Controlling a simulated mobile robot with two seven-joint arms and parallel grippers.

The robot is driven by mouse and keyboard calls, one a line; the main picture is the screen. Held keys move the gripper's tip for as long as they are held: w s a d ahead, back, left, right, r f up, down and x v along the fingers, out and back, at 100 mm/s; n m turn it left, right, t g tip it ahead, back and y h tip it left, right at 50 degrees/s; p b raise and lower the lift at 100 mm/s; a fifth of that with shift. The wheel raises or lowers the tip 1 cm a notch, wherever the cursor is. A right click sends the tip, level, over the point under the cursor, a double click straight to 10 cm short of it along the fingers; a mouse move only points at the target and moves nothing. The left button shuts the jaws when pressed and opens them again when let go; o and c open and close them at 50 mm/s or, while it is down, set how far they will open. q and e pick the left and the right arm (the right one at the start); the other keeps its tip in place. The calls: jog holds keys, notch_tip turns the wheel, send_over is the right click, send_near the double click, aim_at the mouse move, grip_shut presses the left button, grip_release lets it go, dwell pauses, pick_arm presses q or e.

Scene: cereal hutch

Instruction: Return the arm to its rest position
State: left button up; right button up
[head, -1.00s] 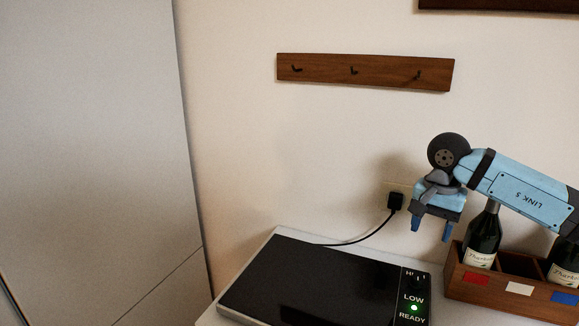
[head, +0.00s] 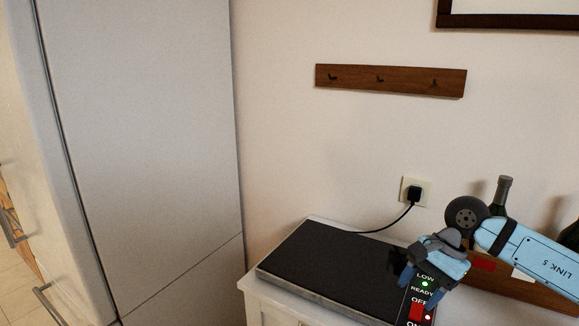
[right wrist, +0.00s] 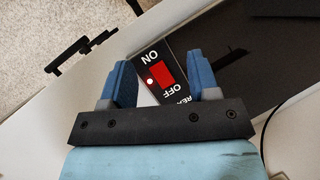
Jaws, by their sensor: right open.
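My right gripper (head: 419,290) is open and empty. In the head view it hangs over the control strip at the right end of the black hot plate (head: 330,262). In the right wrist view its two blue fingers (right wrist: 160,85) stand apart, with the red switch (right wrist: 162,74) and the ON and OFF labels showing between them. The red switch also shows in the head view (head: 416,312), just below the fingers. A green light beside READY is lit. I cannot tell the gripper's height above the strip. My left gripper is not in view.
A wooden bottle crate (head: 505,290) stands right of the hot plate, partly hidden by my right arm, with a dark bottle (head: 503,192) in it. A plug with a cord sits in the wall outlet (head: 416,190). A hook rail (head: 390,80) hangs above. A tall grey cabinet (head: 140,150) stands left.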

jog(key=s+a+m+t+y, duration=0.1)
jog(key=s+a+m+y, duration=0.4)
jog(key=a+m+y, duration=0.35)
jog(key=s+a+m+t+y, duration=0.2)
jog(key=s+a+m+y, duration=0.4)
jog(key=a, duration=0.4)
jog(key=d+f+m+t+h, duration=0.3)
jog(key=f+m+t+h, duration=0.35)
jog(key=m, duration=0.95)
jog(key=d+f+m+t+h, duration=0.35)
jog(key=m+t, duration=0.55)
jog(key=m, duration=0.7)
jog(key=s+d+f+m+g+h, duration=0.2)
jog(key=s+f+m+g+h, duration=0.1)
jog(key=s+f+m, duration=0.35)
jog(key=s+d+f+m+g+h, duration=0.3)
jog(key=s+f+m, duration=0.3)
jog(key=f, duration=0.2)
pick_arm(q)
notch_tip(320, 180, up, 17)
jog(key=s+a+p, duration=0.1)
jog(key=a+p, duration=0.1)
jog(key=p, duration=2.3)
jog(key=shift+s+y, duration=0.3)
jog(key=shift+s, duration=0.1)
pick_arm(e)
notch_tip(320, 180, up, 17)
jog(key=s+d, duration=0.1)
jog(key=shift+d+f, duration=0.2)
jog(key=shift+d, duration=0.1)
